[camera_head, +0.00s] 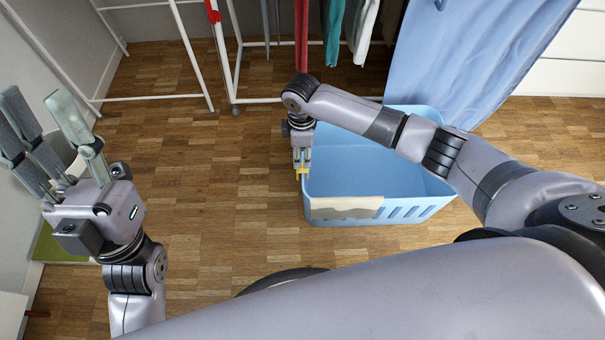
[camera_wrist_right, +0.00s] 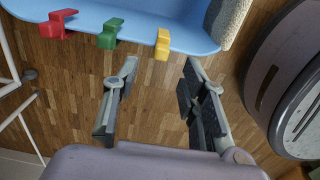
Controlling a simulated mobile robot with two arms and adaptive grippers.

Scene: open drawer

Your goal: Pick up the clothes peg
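A yellow clothes peg (camera_head: 303,172) is clipped on the left rim of a light blue basket (camera_head: 425,213). In the right wrist view the yellow peg (camera_wrist_right: 162,43) shows just beyond the gap between my right fingertips. A green peg (camera_wrist_right: 110,34) and a red peg (camera_wrist_right: 56,24) sit along the same basket rim (camera_wrist_right: 190,40). My right gripper (camera_head: 302,158) points down at the rim. In the right wrist view the right gripper (camera_wrist_right: 161,66) is open and empty. My left gripper (camera_head: 36,100) is raised at the far left, open and empty, away from the basket.
A beige cloth (camera_head: 345,206) hangs over the basket's front rim. A white drying rack (camera_head: 195,62) with hanging clothes stands behind. A blue sheet (camera_head: 460,55) hangs at the back right, close behind the basket. Wooden floor (camera_head: 225,190) left of the basket is clear.

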